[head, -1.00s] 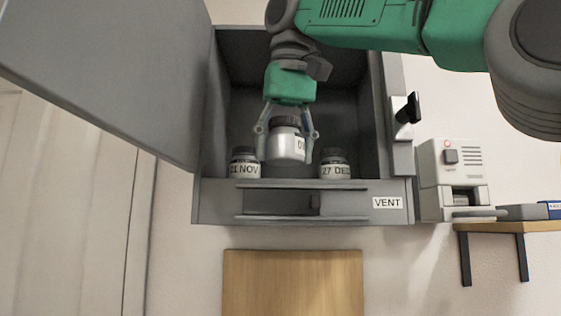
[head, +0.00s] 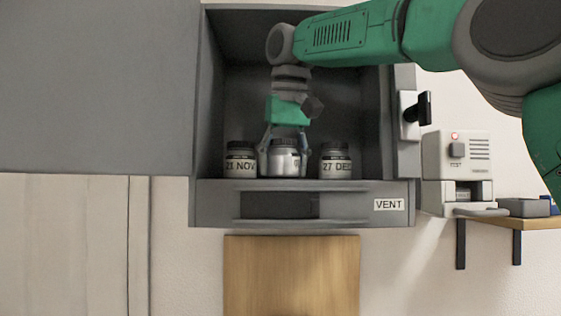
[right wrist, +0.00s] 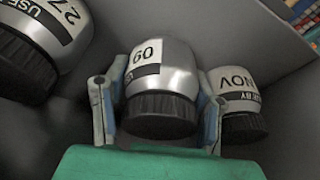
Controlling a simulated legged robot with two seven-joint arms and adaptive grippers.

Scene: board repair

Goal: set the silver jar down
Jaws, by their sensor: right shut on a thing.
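The silver jar (head: 284,161) with a dark lid is inside the grey cabinet, between two labelled jars. It looks upright and low, level with its neighbours; I cannot tell whether its base touches the cabinet floor. My right gripper (head: 285,140) is shut on it from above, one finger on each side. The right wrist view shows the silver jar (right wrist: 160,75), its label partly visible as "60" in this view, between the fingers of my right gripper (right wrist: 158,105). My left gripper is not in view.
The "21 NOV" jar (head: 240,162) stands close at left and the "27 DEC" jar (head: 336,163) at right, with a gap. The cabinet's front ledge (head: 345,203) bears a "VENT" label. The open door (head: 95,90) is at left. A white device (head: 456,160) stands right.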

